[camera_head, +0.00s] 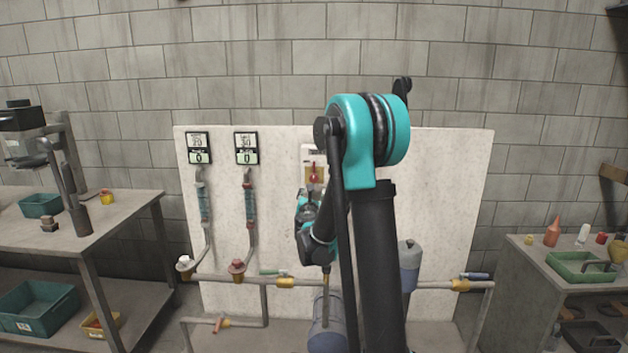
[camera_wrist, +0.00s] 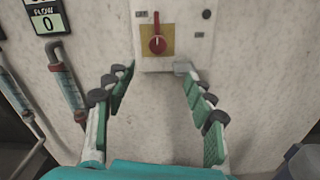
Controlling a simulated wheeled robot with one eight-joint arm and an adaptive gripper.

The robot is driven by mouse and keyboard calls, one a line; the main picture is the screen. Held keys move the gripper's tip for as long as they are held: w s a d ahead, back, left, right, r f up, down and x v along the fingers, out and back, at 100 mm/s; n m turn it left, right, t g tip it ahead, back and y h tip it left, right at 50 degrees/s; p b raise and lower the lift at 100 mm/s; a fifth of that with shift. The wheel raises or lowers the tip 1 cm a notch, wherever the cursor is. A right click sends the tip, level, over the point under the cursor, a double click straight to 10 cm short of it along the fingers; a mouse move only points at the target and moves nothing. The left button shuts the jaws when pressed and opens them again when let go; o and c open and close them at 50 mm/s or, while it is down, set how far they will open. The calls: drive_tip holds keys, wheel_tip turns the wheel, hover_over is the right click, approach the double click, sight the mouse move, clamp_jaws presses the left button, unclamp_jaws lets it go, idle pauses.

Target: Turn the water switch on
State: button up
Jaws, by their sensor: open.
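The water switch is a red rotary knob (camera_wrist: 158,44) on a yellow plate, set in a white box (camera_wrist: 190,18) on the upright panel. Its handle points upward in the wrist view. In the head view the red knob (camera_head: 314,172) shows just left of my arm. My gripper (camera_wrist: 155,68) is open, with one finger on each side below the knob in the picture. Nothing is between the fingers. In the head view my gripper (camera_head: 306,196) is near the panel below the switch box and is partly hidden by my arm.
Two flow displays (camera_head: 197,148) (camera_head: 247,148) reading 0 hang on the panel (camera_head: 450,200), above tubes and pipes with valves (camera_head: 285,283). A workbench (camera_head: 130,205) stands at left and a cabinet (camera_head: 530,256) at right. A grey cylinder (camera_head: 409,266) is beside my arm.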

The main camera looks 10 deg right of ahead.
sight(314, 179)
drive_tip(key=x, duration=1.7)
drive_tip(key=shift+w+a, duration=0.15)
drive_tip(key=shift+w, duration=0.25)
drive_tip(key=c, duration=1.2)
